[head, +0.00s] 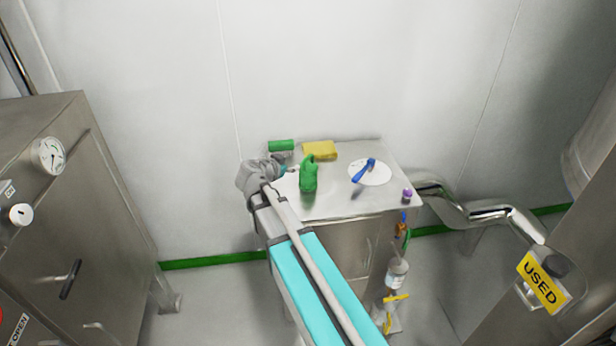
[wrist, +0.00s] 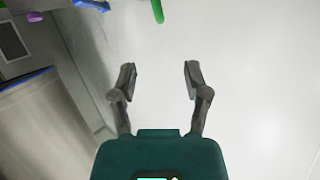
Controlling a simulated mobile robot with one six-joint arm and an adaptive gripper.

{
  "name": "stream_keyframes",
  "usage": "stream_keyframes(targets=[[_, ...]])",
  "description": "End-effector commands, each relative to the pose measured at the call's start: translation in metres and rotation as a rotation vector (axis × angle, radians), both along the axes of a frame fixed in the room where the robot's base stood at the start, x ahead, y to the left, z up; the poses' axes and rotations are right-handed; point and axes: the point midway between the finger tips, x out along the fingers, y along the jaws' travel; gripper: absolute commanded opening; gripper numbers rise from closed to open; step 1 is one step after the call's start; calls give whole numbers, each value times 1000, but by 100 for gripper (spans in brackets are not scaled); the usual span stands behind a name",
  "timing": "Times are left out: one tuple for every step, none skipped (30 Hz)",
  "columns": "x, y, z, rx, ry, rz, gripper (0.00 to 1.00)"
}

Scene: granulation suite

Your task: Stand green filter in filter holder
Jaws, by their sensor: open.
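A short green cylinder (head: 281,145), which looks like the green filter, lies at the back left of the steel table in the head view. No filter holder can be made out for certain; my arm covers the table's left edge. My gripper (wrist: 160,80) is open and empty in the wrist view, its two fingers apart over a plain pale surface. In the head view its teal body shows only in part, near the table's left side, in front of the cylinder. Its fingers are hard to make out there.
The steel table (head: 345,208) also holds a green bottle-like object (head: 309,178), a yellow block (head: 320,150), a white disc (head: 383,177) with a blue tool (head: 363,171), and a small purple item (head: 407,194). A steel cabinet (head: 90,220) stands left; a pipe (head: 470,212) runs right.

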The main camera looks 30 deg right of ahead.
Motion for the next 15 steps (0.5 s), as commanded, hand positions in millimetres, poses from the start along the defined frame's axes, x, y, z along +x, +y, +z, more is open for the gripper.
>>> stream_keyframes(targets=[[2,-2,-2,0,0,0,61],[3,-3,-2,0,0,-1,61],[4,-5,-4,0,0,-1,61],[6,-7,-5,0,0,-1,61],[7,-10,-6,0,0,-1,61],[10,-13,-8,0,0,-1,61],[12,-16,-10,0,1,-2,61],[14,-19,-12,0,1,-2,61],[17,-24,-14,0,1,-2,61],[19,-28,-16,0,1,-2,61],[22,-31,-18,0,0,-2,61],[25,-36,-20,0,1,-2,61],[28,-39,-22,0,1,-2,61],[30,-43,-24,0,1,-2,61],[32,-48,-26,0,1,-3,61]])
